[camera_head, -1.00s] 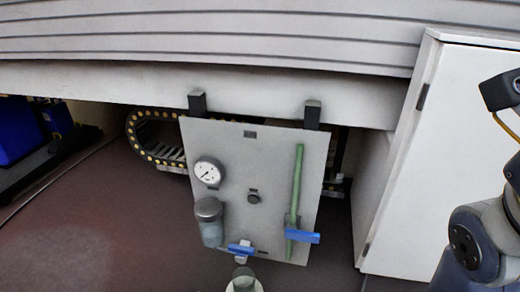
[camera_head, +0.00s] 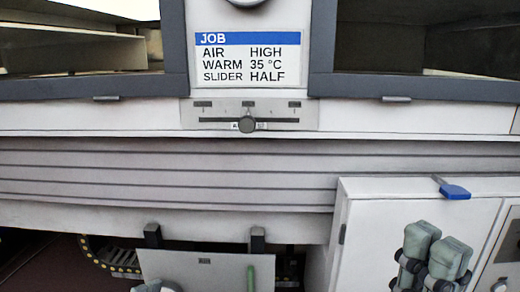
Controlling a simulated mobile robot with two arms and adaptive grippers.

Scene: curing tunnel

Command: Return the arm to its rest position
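My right gripper (camera_head: 435,256) shows at the lower right, in front of the white cabinet. Its two grey-green finger pads lie side by side, almost together, with nothing visible between them. It looks shut and empty. The rest of my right arm is out of the picture below.
The white cabinet (camera_head: 363,210) with a blue handle (camera_head: 454,189) stands behind my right gripper. A grey panel (camera_head: 205,262) hangs at the bottom left of it. Above are a slider (camera_head: 247,124) and a job sign (camera_head: 250,60).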

